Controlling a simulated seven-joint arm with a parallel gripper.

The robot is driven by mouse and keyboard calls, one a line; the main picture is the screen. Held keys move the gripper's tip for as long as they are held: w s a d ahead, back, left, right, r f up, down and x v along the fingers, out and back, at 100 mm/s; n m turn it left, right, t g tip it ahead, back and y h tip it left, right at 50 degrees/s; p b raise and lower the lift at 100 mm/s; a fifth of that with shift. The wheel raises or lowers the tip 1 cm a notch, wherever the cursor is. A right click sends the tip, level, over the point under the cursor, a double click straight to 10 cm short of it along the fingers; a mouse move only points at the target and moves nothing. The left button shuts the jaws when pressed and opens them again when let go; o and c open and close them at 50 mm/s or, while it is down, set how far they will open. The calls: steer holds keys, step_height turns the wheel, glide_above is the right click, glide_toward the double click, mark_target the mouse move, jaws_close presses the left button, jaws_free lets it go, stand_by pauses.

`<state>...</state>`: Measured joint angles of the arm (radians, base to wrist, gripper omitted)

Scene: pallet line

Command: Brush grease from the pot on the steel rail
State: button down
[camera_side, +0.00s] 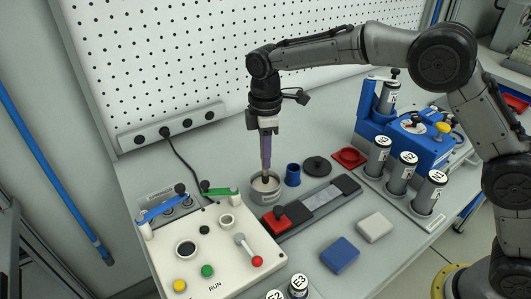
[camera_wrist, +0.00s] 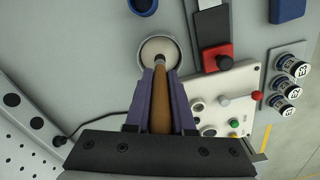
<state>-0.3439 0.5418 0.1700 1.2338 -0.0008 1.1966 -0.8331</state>
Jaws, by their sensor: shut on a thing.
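My gripper (camera_side: 266,150) has purple fingers and points down, shut on a brush with a brown wooden handle (camera_wrist: 161,105). The brush's lower end is at the mouth of the pot (camera_side: 265,193), a small grey metal pot with pale grease in it. In the wrist view the pot (camera_wrist: 143,47) lies just beyond the fingertips, with the brush's dark tip over its grease. I cannot tell how deep the bristles are. The steel rail (camera_side: 322,200) lies flat to the right of the pot in a dark mount with a red clamp (camera_side: 280,217). The rail also shows in the wrist view (camera_wrist: 208,4).
A blue cup (camera_side: 292,175) and a black round lid (camera_side: 317,166) stand close to the pot. A control panel (camera_side: 225,252) with buttons and levers is in front. Grey and blue blocks (camera_side: 340,255) lie right of the rail. Labelled cylinders (camera_side: 403,172) stand at the right.

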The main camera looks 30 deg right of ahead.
steer(key=shift+f, duration=0.55)
stand_by(0.9)
steer(key=shift+r, duration=3.55)
